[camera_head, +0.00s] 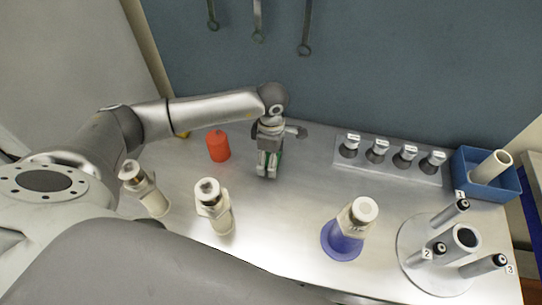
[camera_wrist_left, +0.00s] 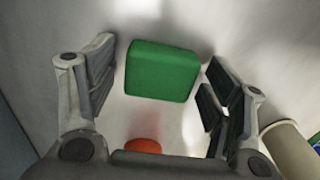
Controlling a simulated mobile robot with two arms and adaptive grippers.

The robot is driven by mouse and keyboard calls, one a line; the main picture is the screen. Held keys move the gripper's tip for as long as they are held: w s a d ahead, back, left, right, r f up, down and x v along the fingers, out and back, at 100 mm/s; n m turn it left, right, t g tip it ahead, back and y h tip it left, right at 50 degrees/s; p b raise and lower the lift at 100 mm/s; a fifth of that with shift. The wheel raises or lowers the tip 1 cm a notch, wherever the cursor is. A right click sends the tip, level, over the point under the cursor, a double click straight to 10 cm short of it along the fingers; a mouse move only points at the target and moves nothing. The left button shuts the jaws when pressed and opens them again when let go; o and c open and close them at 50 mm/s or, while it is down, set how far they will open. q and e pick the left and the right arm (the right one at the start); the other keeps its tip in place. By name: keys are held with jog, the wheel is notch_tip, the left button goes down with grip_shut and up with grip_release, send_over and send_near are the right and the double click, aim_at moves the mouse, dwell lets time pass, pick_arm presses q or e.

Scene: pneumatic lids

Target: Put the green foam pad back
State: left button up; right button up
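The green foam pad (camera_wrist_left: 161,70) is a rounded block on the metal table, seen between the fingers in the left wrist view. In the head view only a green sliver (camera_head: 280,158) shows beside the fingers. My left gripper (camera_head: 267,172) points down over the pad at the middle back of the table. In the left wrist view my left gripper (camera_wrist_left: 160,95) is open, with gaps between the pad and the fingers on both sides. My right gripper is not in view.
A red cylinder (camera_head: 218,146) stands left of the left gripper. White-capped bottles (camera_head: 221,217) stand in front, one with a purple base (camera_head: 342,240). A rack of knobs (camera_head: 390,175), a blue bin (camera_head: 507,187) and a round fixture with numbered posts (camera_head: 408,246) are right.

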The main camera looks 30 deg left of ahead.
pick_arm(q)
jog(key=shift+r, duration=0.1)
jog(key=shift+r, duration=0.2)
notch_tip(320, 180, up, 12)
jog(key=b, duration=0.3)
jog(key=shift+b, duration=0.35)
jog(key=shift+f, duration=0.2)
